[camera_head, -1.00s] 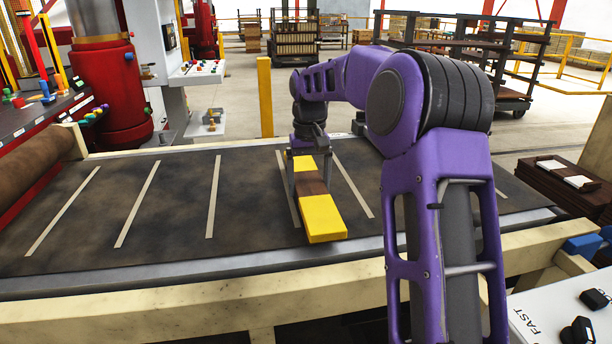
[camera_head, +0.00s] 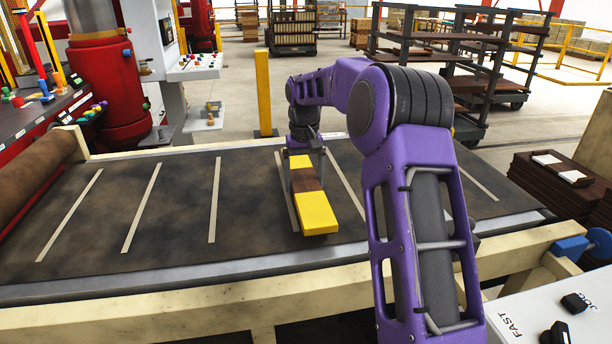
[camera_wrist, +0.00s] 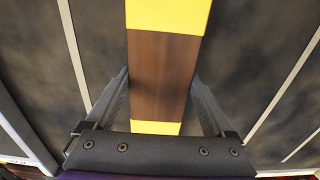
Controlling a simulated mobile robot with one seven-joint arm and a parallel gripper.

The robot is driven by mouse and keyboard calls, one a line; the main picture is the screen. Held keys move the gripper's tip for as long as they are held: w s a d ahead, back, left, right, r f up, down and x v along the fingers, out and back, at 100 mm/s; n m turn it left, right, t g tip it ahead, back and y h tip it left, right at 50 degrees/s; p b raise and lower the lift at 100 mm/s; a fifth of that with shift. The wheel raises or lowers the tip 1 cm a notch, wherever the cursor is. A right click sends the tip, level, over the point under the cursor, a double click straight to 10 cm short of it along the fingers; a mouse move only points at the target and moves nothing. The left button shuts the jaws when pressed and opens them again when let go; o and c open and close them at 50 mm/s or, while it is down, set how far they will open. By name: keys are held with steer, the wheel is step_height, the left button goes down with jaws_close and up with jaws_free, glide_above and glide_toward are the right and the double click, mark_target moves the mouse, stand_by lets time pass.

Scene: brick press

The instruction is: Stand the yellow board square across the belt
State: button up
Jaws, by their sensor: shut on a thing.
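The yellow board (camera_head: 317,211) has a brown band across its middle. It lies lengthwise from far to near over the dark belt (camera_head: 110,215), close to parallel with the pale stripe at its left. My gripper (camera_head: 304,172) is over the board's far half. In the wrist view the fingers of my gripper (camera_wrist: 160,95) are shut on either side of the brown part of the board (camera_wrist: 165,70), whose yellow end runs off the top. I cannot tell whether the board's underside touches the belt.
Pale stripes cross the belt at intervals, and its left part is clear. A brown roller (camera_head: 38,165) lies at the left end. A cream beam (camera_head: 180,310) runs along the near side. A stack of brown boards (camera_head: 560,185) and a control panel (camera_head: 560,310) stand at the right.

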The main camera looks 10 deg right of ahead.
mark_target(298, 163)
steer(key=shift+w+r+p, duration=0.15)
steer(key=shift+w+p, duration=0.75)
steer(key=shift+p, duration=0.1)
steer(key=shift+w+r+p, duration=0.1)
steer(key=shift+w+p, duration=0.75)
steer(key=shift+p, duration=0.15)
steer(key=shift+w+f+b, duration=0.3)
steer(key=shift+w, duration=0.2)
steer(key=shift+w+f, duration=0.1)
steer(key=shift+w, duration=1.85)
steer(key=shift+f, duration=0.8)
steer(key=o, duration=1)
